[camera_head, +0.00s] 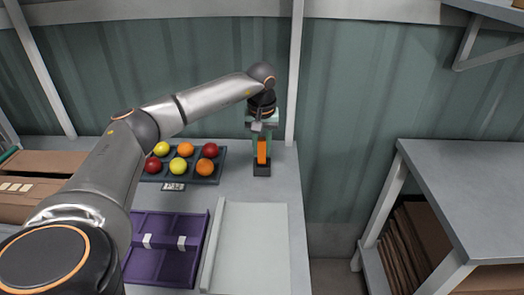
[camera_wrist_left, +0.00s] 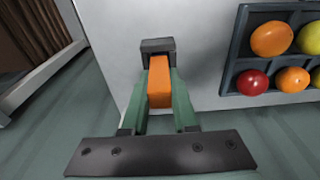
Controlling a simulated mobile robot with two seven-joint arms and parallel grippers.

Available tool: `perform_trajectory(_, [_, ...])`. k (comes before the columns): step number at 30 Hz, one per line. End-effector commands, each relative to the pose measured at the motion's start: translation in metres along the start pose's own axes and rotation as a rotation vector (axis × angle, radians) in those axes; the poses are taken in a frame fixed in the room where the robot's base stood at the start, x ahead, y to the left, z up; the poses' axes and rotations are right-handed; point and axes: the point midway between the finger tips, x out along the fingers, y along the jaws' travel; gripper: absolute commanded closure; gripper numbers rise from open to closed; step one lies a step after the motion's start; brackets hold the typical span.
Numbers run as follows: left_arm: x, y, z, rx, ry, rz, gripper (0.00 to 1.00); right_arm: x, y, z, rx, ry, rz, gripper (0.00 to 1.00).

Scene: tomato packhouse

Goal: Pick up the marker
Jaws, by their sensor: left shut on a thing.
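The marker (camera_head: 262,150) is an orange upright block at the back right of the grey table. It also shows in the left wrist view (camera_wrist_left: 159,88). Its lower end meets a small dark holder (camera_head: 262,170), which also shows in the left wrist view (camera_wrist_left: 157,46). My left gripper (camera_head: 261,154) points down from above, with its green fingers shut on the marker from both sides. Whether the marker is still seated in the holder or just clear of it, I cannot tell. My right gripper is not in view.
A dark compartment tray (camera_head: 221,165) with several red, orange and yellow tomatoes stands left of the holder. A purple divided tray (camera_head: 160,263) and a pale grey board (camera_head: 250,250) lie nearer. A wall is close behind; another table (camera_head: 470,185) stands right across a gap.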

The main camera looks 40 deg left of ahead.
Motion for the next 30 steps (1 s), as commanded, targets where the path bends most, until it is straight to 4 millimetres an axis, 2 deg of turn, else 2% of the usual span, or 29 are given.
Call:
perform_trajectory(5, [-0.027, -0.003, 0.001, 0.001, 0.003, 0.004, 1.00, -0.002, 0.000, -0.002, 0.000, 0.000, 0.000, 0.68])
perform_trajectory(8, [-0.045, -0.010, 0.011, 0.002, 0.004, 0.003, 1.00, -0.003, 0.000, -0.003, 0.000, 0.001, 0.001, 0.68])
perform_trajectory(13, [-0.090, -0.028, 0.036, 0.002, 0.007, 0.003, 1.00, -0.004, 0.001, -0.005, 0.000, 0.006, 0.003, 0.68])
perform_trajectory(21, [-0.114, -0.054, 0.080, 0.000, 0.003, 0.002, 1.00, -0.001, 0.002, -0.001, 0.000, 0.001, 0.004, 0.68])
perform_trajectory(30, [-0.132, -0.069, 0.104, 0.000, 0.001, 0.001, 1.00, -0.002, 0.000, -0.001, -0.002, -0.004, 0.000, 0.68])
